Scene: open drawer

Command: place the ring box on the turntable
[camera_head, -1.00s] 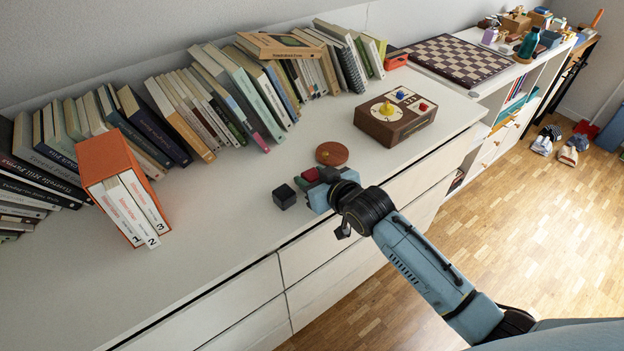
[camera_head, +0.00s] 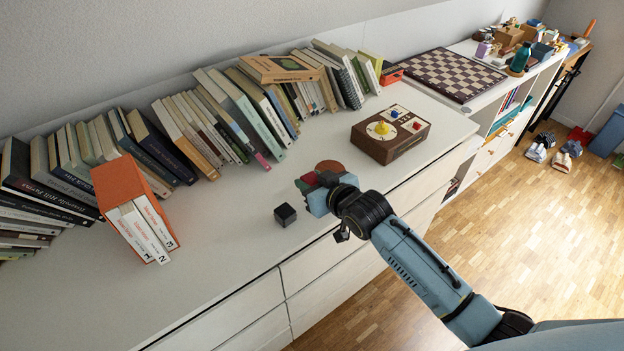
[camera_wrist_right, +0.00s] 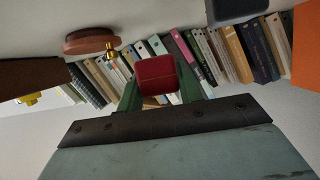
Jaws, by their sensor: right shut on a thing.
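The ring box is a small dark red box (camera_wrist_right: 157,75), held between the green fingers of my right gripper (camera_wrist_right: 160,92) in the right wrist view. In the head view my right gripper (camera_head: 310,186) is over the white cabinet top, and the red box (camera_head: 309,177) shows only partly at its fingers. The turntable is a round brown disc (camera_head: 329,166) just behind the gripper, partly covered by it. In the wrist view the turntable (camera_wrist_right: 88,42) lies left of the box, apart from it, with a small brass piece at it. My left gripper is not in view.
A black cube (camera_head: 285,214) stands left of the gripper. A brown game-clock-like box (camera_head: 390,134) with a yellow knob is behind right. A row of books (camera_head: 230,110) lines the wall, with an orange slipcase (camera_head: 120,182) at left. The cabinet top's front left is clear.

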